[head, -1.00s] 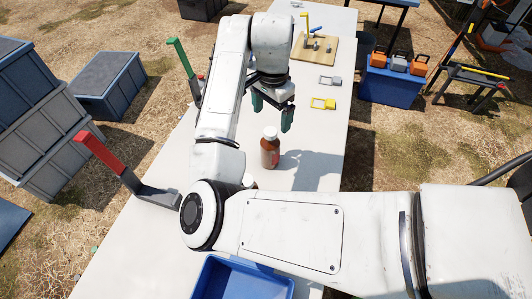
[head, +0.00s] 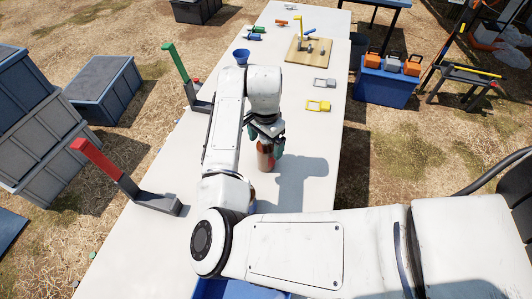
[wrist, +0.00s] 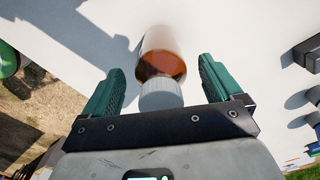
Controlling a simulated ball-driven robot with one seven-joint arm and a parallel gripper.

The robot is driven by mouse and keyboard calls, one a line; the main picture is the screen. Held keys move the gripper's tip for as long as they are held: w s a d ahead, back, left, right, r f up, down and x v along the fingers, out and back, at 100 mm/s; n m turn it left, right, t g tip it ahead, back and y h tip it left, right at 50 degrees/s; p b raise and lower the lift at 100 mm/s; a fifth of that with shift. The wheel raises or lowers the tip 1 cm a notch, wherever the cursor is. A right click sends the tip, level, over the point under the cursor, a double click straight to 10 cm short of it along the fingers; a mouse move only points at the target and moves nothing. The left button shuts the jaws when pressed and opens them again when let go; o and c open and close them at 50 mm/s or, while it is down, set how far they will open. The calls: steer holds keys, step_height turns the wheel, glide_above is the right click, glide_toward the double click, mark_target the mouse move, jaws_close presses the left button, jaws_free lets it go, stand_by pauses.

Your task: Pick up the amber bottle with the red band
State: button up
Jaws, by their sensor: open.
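The amber bottle (head: 266,158) stands upright on the white table (head: 305,195), partly hidden by my gripper in the head view. In the wrist view the bottle (wrist: 162,62) lies between the two green fingers, with its white cap (wrist: 160,95) nearest the palm. My gripper (head: 268,148) is open, with one finger on each side of the bottle. In the wrist view my gripper (wrist: 160,82) shows a gap between each finger and the bottle. A red band cannot be made out clearly now.
A red-handled stand (head: 125,175) and a green-handled stand (head: 188,75) line the table's left edge. A yellow piece (head: 318,106) and a grey piece (head: 324,85) lie beyond the bottle. A blue tray (head: 235,290) is at the front. Table right of the bottle is clear.

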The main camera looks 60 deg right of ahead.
jaws_close()
stand_by(0.8)
